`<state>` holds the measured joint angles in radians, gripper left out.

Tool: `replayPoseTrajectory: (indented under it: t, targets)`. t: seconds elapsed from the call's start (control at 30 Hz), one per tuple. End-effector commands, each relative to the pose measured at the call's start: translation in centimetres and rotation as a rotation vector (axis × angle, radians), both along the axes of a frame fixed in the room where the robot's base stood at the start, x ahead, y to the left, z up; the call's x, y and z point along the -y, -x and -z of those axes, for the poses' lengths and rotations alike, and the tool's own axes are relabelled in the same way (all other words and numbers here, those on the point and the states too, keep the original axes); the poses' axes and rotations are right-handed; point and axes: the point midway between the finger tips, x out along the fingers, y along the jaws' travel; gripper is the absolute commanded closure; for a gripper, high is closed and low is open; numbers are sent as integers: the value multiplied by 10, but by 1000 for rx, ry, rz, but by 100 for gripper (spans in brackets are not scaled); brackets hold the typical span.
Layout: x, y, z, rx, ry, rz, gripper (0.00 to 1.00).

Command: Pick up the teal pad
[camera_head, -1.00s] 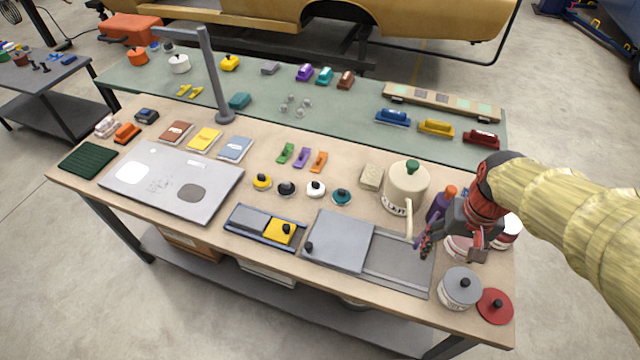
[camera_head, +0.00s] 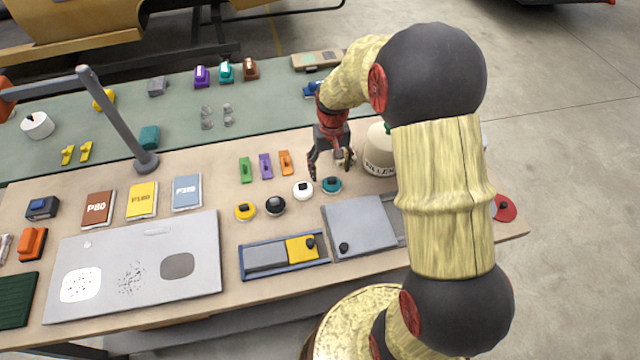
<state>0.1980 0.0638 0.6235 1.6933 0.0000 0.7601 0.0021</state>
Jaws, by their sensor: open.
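The teal pad (camera_head: 331,186) is a small round disc with a dark knob on top. It lies on the tan bench top at the right end of a row of similar round pads. My gripper (camera_head: 332,168) is open and empty, pointing down, with its fingers just behind and above the teal pad in the picture. The teal pad is in plain view below the fingertips. I cannot tell the exact height of the fingers over the bench.
A white pad (camera_head: 303,190), black pad (camera_head: 275,206) and yellow pad (camera_head: 245,212) lie left of it. A cream canister (camera_head: 379,150) stands close on the right, partly behind my arm. A grey sliding plate (camera_head: 360,228) lies in front.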

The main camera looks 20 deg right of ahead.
Motion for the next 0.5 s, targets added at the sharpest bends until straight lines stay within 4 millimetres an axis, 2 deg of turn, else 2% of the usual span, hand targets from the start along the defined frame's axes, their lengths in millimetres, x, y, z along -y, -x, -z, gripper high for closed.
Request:
replayPoseTrajectory:
  t: [0.1, 0.33, 0.5]
  targets:
    - [0, 0, 15, -2, 0, 0, 32]
    - [4, -2, 33, -2, 0, 0, 32]
    - [9, -6, 58, -5, -1, 0, 32]
